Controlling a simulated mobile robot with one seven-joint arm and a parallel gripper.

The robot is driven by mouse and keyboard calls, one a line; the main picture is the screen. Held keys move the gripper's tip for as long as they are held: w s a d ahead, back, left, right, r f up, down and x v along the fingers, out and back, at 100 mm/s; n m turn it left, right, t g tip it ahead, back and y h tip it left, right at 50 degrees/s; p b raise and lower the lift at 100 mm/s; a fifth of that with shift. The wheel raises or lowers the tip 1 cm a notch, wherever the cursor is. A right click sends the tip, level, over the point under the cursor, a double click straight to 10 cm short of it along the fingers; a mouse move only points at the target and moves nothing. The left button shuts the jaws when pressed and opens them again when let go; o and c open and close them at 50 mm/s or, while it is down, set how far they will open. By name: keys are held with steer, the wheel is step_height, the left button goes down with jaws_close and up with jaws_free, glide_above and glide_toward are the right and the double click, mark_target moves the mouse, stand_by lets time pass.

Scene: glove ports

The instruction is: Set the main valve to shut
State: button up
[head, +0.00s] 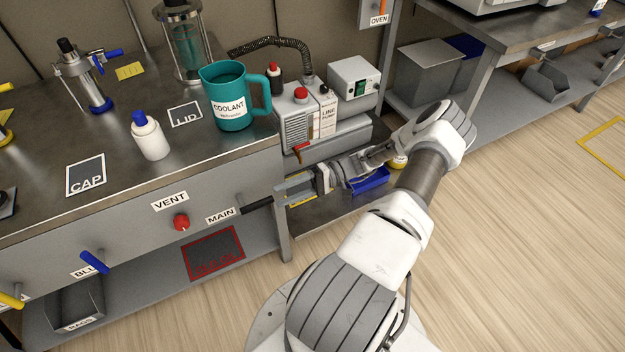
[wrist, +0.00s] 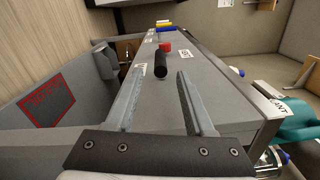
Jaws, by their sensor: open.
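The main valve has a black lever handle (head: 258,206), beside the MAIN label (head: 220,215) on the bench's front panel. The handle lies along the panel, its free end pointing right toward my gripper (head: 280,193). In the wrist view, the black handle (wrist: 160,66) appears nearly end-on, in the gap between the two fingers of my gripper (wrist: 159,74). My gripper is open and holds nothing. I cannot tell whether the fingertips overlap the handle's end. The arm comes in from the right, low beside the bench corner.
The red vent knob (head: 181,222) and a blue lever (head: 95,262) are further left on the panel. A bench leg (head: 284,235) stands below my gripper. A line pump (head: 305,115) and a teal coolant jug (head: 232,98) stand above. Open floor lies to the right.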

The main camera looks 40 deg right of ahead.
steer(key=v, duration=0.9)
stand_by(0.3)
